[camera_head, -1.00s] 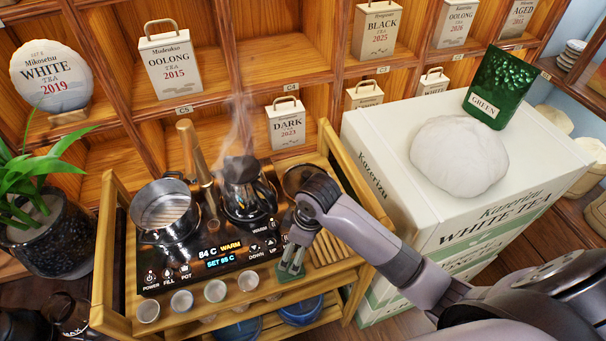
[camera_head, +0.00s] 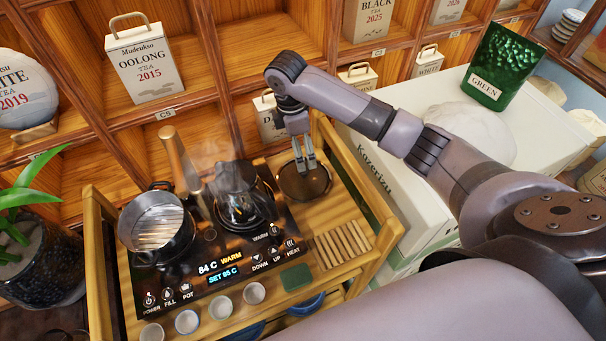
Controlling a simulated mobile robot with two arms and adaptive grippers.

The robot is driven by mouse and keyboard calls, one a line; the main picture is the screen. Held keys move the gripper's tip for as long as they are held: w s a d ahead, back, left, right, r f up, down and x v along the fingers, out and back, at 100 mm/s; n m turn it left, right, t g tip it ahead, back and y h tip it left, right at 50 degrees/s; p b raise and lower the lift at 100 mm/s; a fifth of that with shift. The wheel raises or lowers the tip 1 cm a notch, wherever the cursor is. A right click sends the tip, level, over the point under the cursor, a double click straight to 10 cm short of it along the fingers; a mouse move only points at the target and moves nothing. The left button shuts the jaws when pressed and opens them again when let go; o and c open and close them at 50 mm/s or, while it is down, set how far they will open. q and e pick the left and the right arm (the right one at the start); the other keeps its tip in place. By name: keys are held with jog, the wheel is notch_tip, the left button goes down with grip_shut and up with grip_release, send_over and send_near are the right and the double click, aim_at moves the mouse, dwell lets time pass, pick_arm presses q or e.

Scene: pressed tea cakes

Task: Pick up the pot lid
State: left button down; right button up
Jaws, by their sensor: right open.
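A dark brown round piece with a raised rim (camera_head: 308,190) lies on the wooden tea stand, right of the glass kettle. It looks like the pot lid, but I cannot tell for sure. My right gripper (camera_head: 305,168) points down over it with slim grey fingers, open and with nothing seen between them. I cannot tell whether the fingertips touch it. The fingers hide part of its far side. The black pot (camera_head: 172,246) stands uncovered on the left of the hob, with a strainer basket (camera_head: 150,214) in it. My left gripper is out of view.
The steaming kettle (camera_head: 238,197) stands on the hob (camera_head: 205,262), close left of the round piece. A slatted rack (camera_head: 342,244), a green coaster (camera_head: 296,277) and several cups (camera_head: 254,293) are nearer. A white tea box (camera_head: 400,195) is right, below my arm.

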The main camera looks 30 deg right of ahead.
send_over(304, 175)
jog(key=w, duration=0.2)
jog(key=f, duration=0.4)
jog(key=shift+s+d+f+p, duration=0.2)
jog(key=shift+d+f+p, duration=0.05)
jog(key=shift+p, duration=0.05)
jog(key=shift+w+f, duration=0.1)
jog(key=shift+f, duration=0.45)
jog(key=shift+f+p, duration=0.35)
jog(key=f, duration=0.1)
jog(key=f+p, duration=0.1)
jog(key=f, duration=0.1)
jog(key=shift+s+f, duration=0.25)
jog(key=shift+s, duration=0.15)
jog(key=shift+f, duration=0.4)
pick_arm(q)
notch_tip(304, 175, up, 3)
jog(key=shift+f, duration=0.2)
pick_arm(e)
jog(key=shift+w, duration=0.1)
